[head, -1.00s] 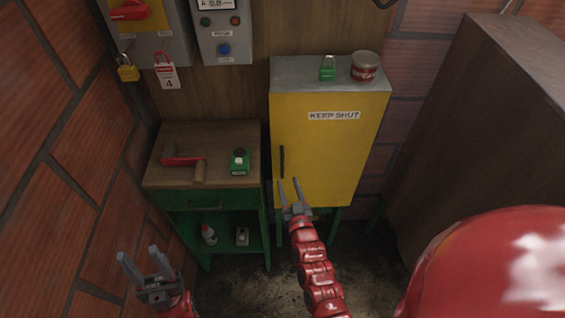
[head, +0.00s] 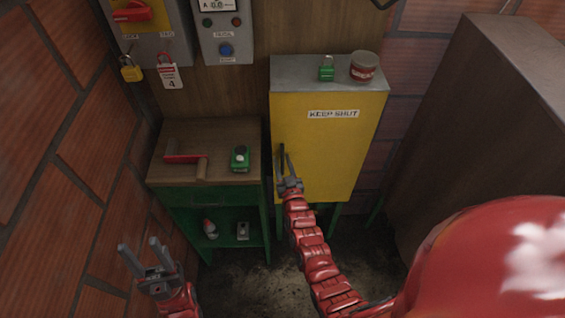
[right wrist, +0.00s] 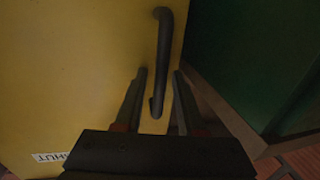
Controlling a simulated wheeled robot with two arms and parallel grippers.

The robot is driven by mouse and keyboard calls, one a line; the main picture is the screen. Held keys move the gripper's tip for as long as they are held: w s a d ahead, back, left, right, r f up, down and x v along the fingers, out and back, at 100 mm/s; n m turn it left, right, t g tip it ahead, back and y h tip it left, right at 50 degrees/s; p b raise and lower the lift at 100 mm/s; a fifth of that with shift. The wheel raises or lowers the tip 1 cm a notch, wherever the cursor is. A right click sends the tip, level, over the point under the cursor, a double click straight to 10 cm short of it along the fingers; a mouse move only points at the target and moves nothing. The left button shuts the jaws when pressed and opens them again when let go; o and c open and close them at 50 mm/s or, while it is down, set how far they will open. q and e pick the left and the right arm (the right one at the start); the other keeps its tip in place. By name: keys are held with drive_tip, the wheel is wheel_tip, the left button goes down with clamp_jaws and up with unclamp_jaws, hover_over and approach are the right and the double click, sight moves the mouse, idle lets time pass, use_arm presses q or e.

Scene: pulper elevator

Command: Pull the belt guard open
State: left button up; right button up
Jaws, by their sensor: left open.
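The belt guard (head: 325,155) is a yellow panel labelled KEEP SHUT under a grey top, and it looks closed. Its black bar handle (right wrist: 164,50) is near the panel's edge, on the left side in the head view. My right gripper (head: 285,160) is at that handle. In the right wrist view its two fingers (right wrist: 160,72) are apart, one on each side of the handle's lower part, with visible gaps. My left gripper (head: 139,243) is open and empty at the lower left, away from the guard.
A green padlock (head: 326,73) and a red tin (head: 364,67) stand on the guard's top. A green bench (head: 215,135) to the left holds a red crank (head: 184,158) and a green device (head: 240,158). A brown cabinet (head: 475,130) stands on the right.

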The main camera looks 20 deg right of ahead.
clamp_jaws()
idle(1.2)
